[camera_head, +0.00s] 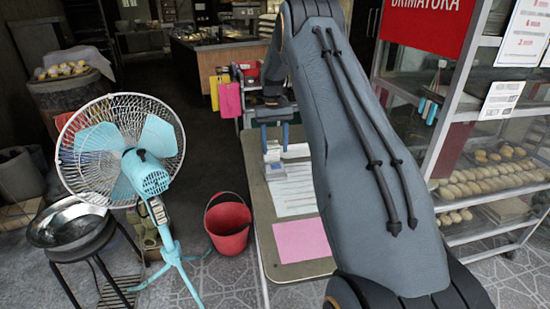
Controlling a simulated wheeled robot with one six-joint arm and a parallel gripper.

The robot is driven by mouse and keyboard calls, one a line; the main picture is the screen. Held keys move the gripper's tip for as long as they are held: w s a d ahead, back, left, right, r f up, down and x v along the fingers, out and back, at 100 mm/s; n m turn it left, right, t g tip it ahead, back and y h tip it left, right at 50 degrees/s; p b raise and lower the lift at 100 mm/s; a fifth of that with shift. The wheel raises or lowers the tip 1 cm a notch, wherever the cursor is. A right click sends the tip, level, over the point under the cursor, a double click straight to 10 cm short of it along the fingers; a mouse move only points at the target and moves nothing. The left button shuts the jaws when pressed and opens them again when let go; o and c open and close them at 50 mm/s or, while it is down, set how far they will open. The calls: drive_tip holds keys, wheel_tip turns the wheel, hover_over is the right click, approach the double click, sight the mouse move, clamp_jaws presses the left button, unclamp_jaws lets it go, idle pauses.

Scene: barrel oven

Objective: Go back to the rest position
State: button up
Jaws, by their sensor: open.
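My grey arm fills the middle and right of the head view and reaches up and away from me. Its far end bends down beyond the big grey link. My gripper (275,142) hangs over the far part of the table (262,218), small in the picture. Its two fingers point down and stand apart, with nothing seen between them. Papers and a pink sheet (302,241) lie on the table below. Part of the table is hidden behind my arm.
A blue fan (148,172) on a stand, a metal bowl (68,224) on a stool and a red bucket (228,224) stand left of the table. A glass shelf with bread rolls (490,185) is at right. Dark floor lies open behind the bucket.

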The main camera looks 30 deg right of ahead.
drive_tip(key=shift+w+r, duration=0.15)
drive_tip(key=shift+r, duration=0.75)
drive_tip(key=s+a+r+n+t, duration=0.15)
drive_tip(key=s+a+r, duration=0.25)
drive_tip(key=s+a, duration=1.1)
drive_tip(key=s+a+f, duration=0.1)
drive_tip(key=s+a, duration=0.2)
drive_tip(key=s, duration=0.7)
drive_tip(key=s+a+n, duration=0.1)
drive_tip(key=s+a, duration=0.3)
drive_tip(key=s, duration=0.7)
drive_tip(key=shift+s+a+f, duration=0.15)
drive_tip(key=shift+s+f, duration=0.1)
drive_tip(key=shift+f, duration=0.15)
drive_tip(key=shift+n+t, duration=0.25)
